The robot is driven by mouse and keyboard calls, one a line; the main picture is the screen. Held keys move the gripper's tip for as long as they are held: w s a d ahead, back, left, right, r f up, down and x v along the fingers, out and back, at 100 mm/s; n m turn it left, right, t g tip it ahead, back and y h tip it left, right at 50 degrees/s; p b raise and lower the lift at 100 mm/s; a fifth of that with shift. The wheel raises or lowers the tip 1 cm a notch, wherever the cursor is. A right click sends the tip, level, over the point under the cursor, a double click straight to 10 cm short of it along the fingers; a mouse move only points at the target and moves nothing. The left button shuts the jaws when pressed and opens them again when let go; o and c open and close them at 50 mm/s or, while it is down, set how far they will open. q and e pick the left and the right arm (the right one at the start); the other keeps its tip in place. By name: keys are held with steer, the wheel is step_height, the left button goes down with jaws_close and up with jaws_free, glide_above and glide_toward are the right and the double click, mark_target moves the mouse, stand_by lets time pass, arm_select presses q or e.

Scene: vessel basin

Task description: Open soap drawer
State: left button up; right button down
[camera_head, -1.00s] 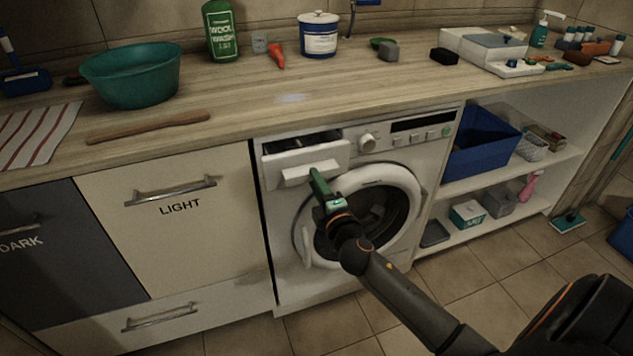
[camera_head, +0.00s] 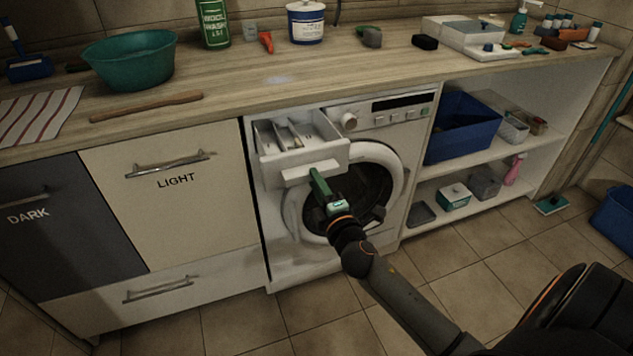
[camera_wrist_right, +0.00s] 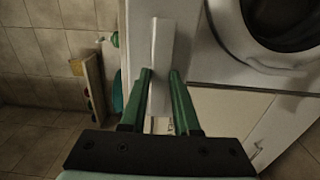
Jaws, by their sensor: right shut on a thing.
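The white soap drawer (camera_head: 303,150) is pulled out from the upper left of the washing machine (camera_head: 392,133), and its inner compartments show from above. My right gripper (camera_head: 318,178) is at the drawer's front, with its green fingers at the handle (camera_head: 297,172). In the right wrist view the two fingers (camera_wrist_right: 162,90) lie on either side of the white handle (camera_wrist_right: 159,55), shut on it. The exact finger contact is partly hidden in the head view. My left gripper is not in view.
The round washer door (camera_head: 365,185) is below the drawer, close behind my right gripper. A wooden counter (camera_head: 330,72) runs above, with a green basin (camera_head: 130,60) and bottles. Open shelves with a blue bin (camera_head: 462,128) stand at the right.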

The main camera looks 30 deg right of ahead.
steer(key=shift+f, duration=0.4)
steer(key=c, duration=0.8)
jaws_free()
steer(key=shift+c, duration=0.2)
steer(key=shift+o, duration=0.6)
steer(key=shift+r, duration=0.2)
steer(key=b+v, duration=0.1)
steer(key=v, duration=1.1)
steer(key=shift+s, duration=0.25)
steer(key=shift+a, duration=0.15)
